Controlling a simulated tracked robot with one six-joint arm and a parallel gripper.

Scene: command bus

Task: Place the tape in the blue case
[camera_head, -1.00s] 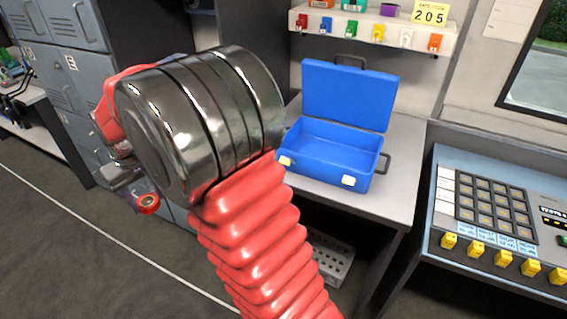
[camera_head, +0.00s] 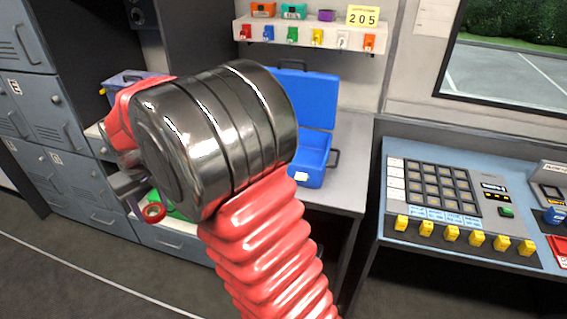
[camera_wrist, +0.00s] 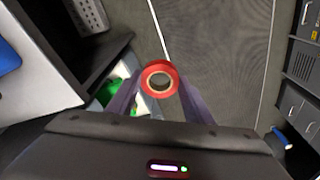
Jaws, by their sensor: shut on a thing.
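The tape is a small red roll (camera_wrist: 159,77) with a pale core. My gripper (camera_wrist: 160,84) is shut on it, with the tape between the two fingertips in the wrist view. In the head view the tape (camera_head: 154,212) hangs at the lower left of my arm, and much of my gripper is hidden behind the arm. The blue case (camera_head: 313,163) stands open on a grey desk, lid up, partly hidden by my arm. The gripper is left of the case in the picture. A blue edge (camera_wrist: 8,58) shows at the left of the wrist view.
A shelf (camera_head: 300,33) with colored padlocks hangs above the case. A control console (camera_head: 450,200) with yellow tags stands to the right. Grey lockers (camera_head: 60,130) stand at the left. The floor (camera_head: 60,270) in front is clear.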

